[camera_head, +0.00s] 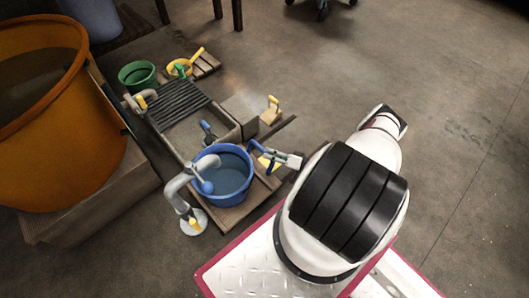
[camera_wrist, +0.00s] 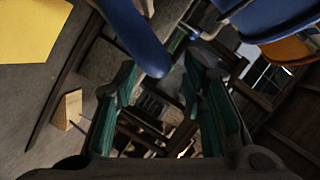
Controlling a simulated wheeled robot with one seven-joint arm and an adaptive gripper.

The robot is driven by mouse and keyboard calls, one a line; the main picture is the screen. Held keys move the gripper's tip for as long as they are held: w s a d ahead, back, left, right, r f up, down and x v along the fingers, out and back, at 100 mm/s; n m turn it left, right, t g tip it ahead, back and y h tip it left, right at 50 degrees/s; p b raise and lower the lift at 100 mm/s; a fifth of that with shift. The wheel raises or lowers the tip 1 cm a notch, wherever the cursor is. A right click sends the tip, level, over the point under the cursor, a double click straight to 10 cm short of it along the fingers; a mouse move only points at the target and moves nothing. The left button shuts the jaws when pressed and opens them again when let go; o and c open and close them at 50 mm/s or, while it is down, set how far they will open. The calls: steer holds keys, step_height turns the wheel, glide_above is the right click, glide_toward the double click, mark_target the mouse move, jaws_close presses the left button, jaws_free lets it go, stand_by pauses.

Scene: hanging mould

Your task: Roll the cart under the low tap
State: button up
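A blue bucket (camera_head: 236,192) stands on a low wooden cart-like board (camera_head: 232,216); its wheels cannot be made out. A grey curved tap (camera_head: 176,187) on a round white base stands at its left, with its spout reaching over the bucket. A second tap (camera_head: 147,97) with a yellow handle stands farther back; I cannot tell which is the low one. My gripper (camera_head: 259,151) is just right of the bucket's rim. In the wrist view its green-padded fingers (camera_wrist: 162,108) are apart. A blue rounded bar (camera_wrist: 138,38) reaches toward the gap between them; no grip on it shows.
A trough with a dark slatted rack (camera_head: 180,101) lies behind the bucket. A large orange tub (camera_head: 50,120) on a wooden base fills the left. A green bucket (camera_head: 137,75) and yellow pan (camera_head: 180,68) stand at the back. The floor at right is open.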

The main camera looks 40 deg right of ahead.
steer(key=v, duration=0.6)
steer(key=shift+s, duration=0.35)
steer(key=shift+r, duration=0.1)
